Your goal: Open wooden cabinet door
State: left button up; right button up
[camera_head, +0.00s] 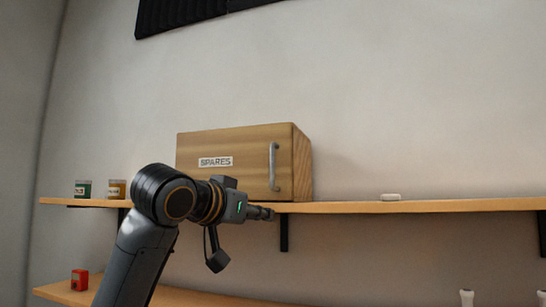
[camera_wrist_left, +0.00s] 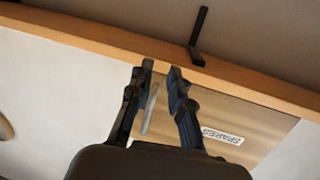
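The wooden cabinet (camera_head: 225,147) stands on the upper shelf with its door shut and a SPARES label on the front. Its vertical metal handle (camera_head: 274,166) is near the door's right edge. My left gripper (camera_head: 265,213) is in front of the shelf edge, just below the handle's lower end in the head view. In the left wrist view, which is turned upside down, the left gripper (camera_wrist_left: 161,69) is open, and the handle (camera_wrist_left: 150,110) shows between its fingers, nearer the left one. I see no grip on it; the depth gap is unclear. My right gripper is not in view.
The upper shelf (camera_head: 420,206) runs across under the cabinet on dark brackets. A green jar (camera_head: 83,188) and an amber jar (camera_head: 116,189) stand left of the cabinet. A small white item (camera_head: 390,197) lies to the right. A red object (camera_head: 79,280) is on the lower shelf.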

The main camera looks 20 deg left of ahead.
pick_arm(q)
jog(key=t, duration=0.2)
send_near(271, 155)
jog(key=s+a, duration=0.1)
jog(key=s, duration=0.2)
jog(key=w+d+p, duration=0.1)
jog(key=w+p, duration=0.1)
jog(key=w, duration=0.2)
jog(key=w+d+p, duration=0.1)
jog(key=w+p, duration=0.2)
jog(key=w, duration=0.1)
jog(key=w+d+p, duration=0.1)
jog(key=w+p, duration=0.1)
jog(key=w, duration=0.2)
jog(key=shift+w+r, duration=0.15)
jog(key=shift+w, duration=0.25)
jog(key=shift+w+p, duration=0.3)
jog(key=shift+w, duration=0.05)
jog(key=shift+s, duration=0.1)
jog(key=shift+c, duration=0.4)
grip_shut()
